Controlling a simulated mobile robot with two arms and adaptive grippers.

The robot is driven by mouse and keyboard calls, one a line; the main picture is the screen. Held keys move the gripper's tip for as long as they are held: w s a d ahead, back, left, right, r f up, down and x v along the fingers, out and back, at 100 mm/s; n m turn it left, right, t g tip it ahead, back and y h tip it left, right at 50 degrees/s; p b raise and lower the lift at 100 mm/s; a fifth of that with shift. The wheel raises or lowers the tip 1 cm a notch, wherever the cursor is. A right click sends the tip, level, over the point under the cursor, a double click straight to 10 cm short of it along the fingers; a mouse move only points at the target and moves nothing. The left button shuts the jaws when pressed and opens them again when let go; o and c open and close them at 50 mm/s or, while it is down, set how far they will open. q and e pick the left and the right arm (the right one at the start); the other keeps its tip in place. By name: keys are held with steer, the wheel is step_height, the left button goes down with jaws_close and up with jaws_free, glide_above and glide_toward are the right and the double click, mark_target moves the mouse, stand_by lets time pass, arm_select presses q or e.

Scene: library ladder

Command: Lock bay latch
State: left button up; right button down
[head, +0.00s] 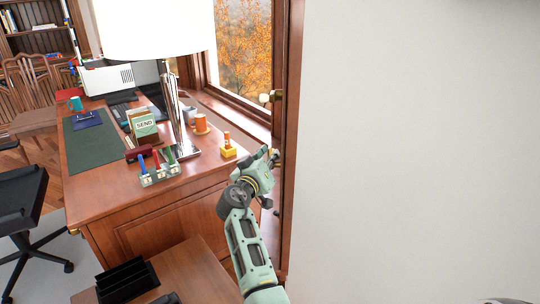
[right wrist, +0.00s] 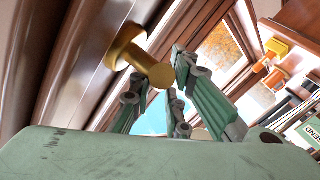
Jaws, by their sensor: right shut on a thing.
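A brass latch knob (right wrist: 150,65) sticks out from the brown wooden window frame in the right wrist view. My right gripper (right wrist: 160,85) has its grey-green fingers around the knob and is shut on it. In the head view my right gripper (head: 269,157) is against the window frame, to the right of the desk, and its fingers hide most of what they hold. Another brass fitting (head: 270,97) shows higher on the same frame, clear of the gripper.
The wooden desk (head: 200,190) stands left of my right arm, with a lamp (head: 172,110), a pen holder (head: 160,172) and a yellow block (head: 228,152) close by. A bare white wall (head: 420,140) fills the right side. A small side table (head: 190,265) is below.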

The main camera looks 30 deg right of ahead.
steer(key=g+y+p, duration=0.1)
steer(key=p, duration=0.2)
steer(key=n+g+y+p, duration=0.1)
steer(key=y+p, duration=0.1)
steer(key=p, duration=0.2)
steer(key=shift+d+f+g+p, duration=0.15)
steer(key=shift+d+g+p, duration=0.15)
steer(key=shift+g, duration=0.1)
steer(key=shift+f+g+y+p, duration=0.3)
steer(key=shift+p, duration=0.25)
steer(key=shift+f, duration=0.1)
steer(key=shift+s+f, duration=0.1)
steer(key=shift+f, duration=0.15)
steer(key=c, duration=2)
jaws_free()
steer(key=shift+d, duration=0.1)
steer(key=shift+r, duration=0.1)
